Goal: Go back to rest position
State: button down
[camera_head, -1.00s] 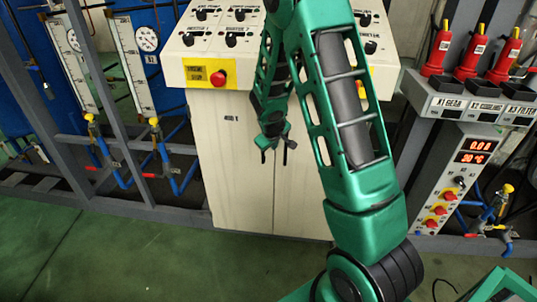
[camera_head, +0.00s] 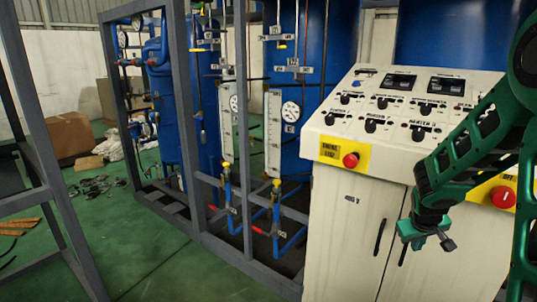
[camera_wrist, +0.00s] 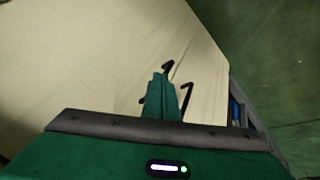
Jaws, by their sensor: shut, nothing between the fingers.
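My gripper (camera_head: 427,244) hangs below my bent green arm at the right of the head view, in front of the cream control cabinet (camera_head: 345,225). It is shut and holds nothing. In the wrist view my gripper (camera_wrist: 168,95) points along the cream cabinet face (camera_wrist: 75,65), with green floor to the right. The gap between gripper and cabinet cannot be judged. Part of my arm runs out of the head view at the right edge.
The cabinet's sloped panel (camera_head: 385,110) carries knobs and displays. A red button (camera_head: 350,160) sits on its front; another (camera_head: 503,197) is near my arm. A grey frame (camera_head: 190,130) with blue tanks and pipes stands left. Green floor (camera_head: 125,250) is open farther left.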

jog(key=s+a+r+m+g+y, duration=0.1)
jog(key=s+r+m, duration=0.1)
jog(key=s, duration=0.8)
jog(key=s+a+r+m+g+y, duration=0.1)
jog(key=s+r, duration=0.3)
jog(key=s, duration=0.7)
jog(key=s+a+r+m+g+y, duration=0.2)
jog(key=s+a+r+m, duration=0.1)
jog(key=s, duration=0.8)
jog(key=shift+s+a+r+m+g, duration=0.15)
jog(key=shift+s+r+m+g, duration=0.15)
jog(key=shift+r, duration=0.25)
jog(key=shift+w, duration=0.1)
jog(key=shift+w+f, duration=0.25)
jog(key=shift+w, duration=0.4)
